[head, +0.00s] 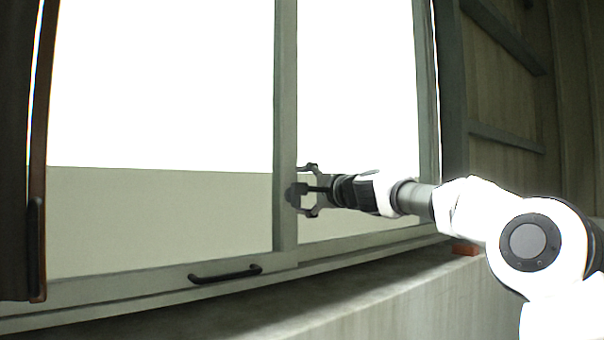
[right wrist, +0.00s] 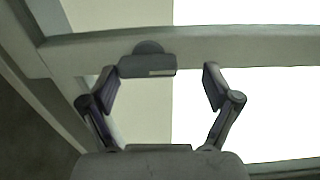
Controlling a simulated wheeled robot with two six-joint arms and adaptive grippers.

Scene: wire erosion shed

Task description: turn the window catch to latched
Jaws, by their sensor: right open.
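The window catch (head: 294,194) is a small dark fitting on the upright middle bar of the window frame (head: 285,120). In the right wrist view the catch (right wrist: 148,66) shows a rounded base and a flat grey block with a pale mark. My right gripper (head: 309,190) is open at the catch, its fingers above and below it. In the right wrist view the open gripper (right wrist: 158,78) has its left finger close beside the block and its right finger well clear. I cannot tell whether the left finger touches. My left gripper is out of view.
A black pull handle (head: 225,274) is on the lower window rail. A brown-edged shutter or door with a dark handle (head: 36,240) stands at the left. A concrete sill (head: 380,300) runs below the window, with a small orange-brown block (head: 465,250) near the right.

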